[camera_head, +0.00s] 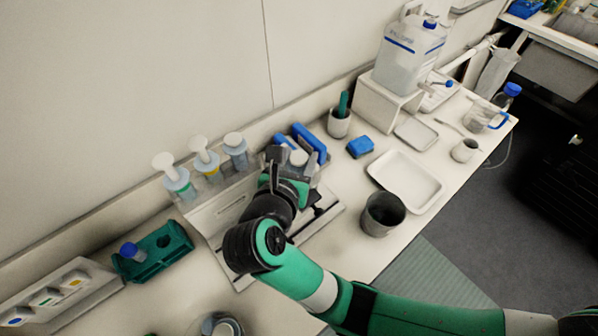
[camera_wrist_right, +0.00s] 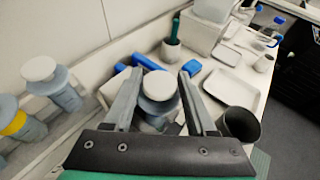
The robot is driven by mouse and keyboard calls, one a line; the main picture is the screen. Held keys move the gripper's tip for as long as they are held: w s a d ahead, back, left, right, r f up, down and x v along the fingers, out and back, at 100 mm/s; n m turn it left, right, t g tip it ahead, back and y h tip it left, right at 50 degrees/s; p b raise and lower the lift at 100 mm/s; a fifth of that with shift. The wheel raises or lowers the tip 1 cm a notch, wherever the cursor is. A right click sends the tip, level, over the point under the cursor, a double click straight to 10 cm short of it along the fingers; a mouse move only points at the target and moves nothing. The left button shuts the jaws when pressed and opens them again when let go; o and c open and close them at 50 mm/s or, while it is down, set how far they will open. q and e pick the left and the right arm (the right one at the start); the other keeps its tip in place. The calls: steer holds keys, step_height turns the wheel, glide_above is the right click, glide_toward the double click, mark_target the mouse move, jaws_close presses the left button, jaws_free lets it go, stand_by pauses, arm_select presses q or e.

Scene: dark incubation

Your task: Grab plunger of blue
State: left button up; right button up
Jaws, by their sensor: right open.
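My right gripper (camera_head: 287,163) is open over the back of the bench. In the right wrist view its two fingers (camera_wrist_right: 160,74) stand on either side of a plunger with a round white top (camera_wrist_right: 160,85) and a grey-blue body. A gap shows between the top and each finger. The lower body is partly hidden by the gripper, and I cannot make out its band colour. Blue parts (camera_head: 310,141) stand just behind it. To the left stand a green-banded plunger (camera_head: 164,161), a yellow-banded one (camera_head: 198,144) and a grey-blue one (camera_head: 234,139). My left gripper is out of view.
A dark cup (camera_head: 383,214) and a white tray (camera_head: 405,180) stand right of my right arm. A blue block (camera_head: 360,146) and a white cup (camera_head: 339,123) sit behind. A green rack (camera_head: 155,252) is at the left. The back wall is close behind the plungers.

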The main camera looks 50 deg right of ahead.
jaws_close()
steer(key=shift+r, duration=0.1)
stand_by(0.4)
steer(key=shift+r, duration=0.3)
step_height(320, 180, up, 2)
steer(key=shift+r+b, duration=0.1)
steer(key=shift+b, duration=0.55)
steer(key=s+a+r+b, duration=0.2)
steer(key=s+a+r, duration=0.7)
steer(key=s+r, duration=0.1)
steer(key=shift+s, duration=0.4)
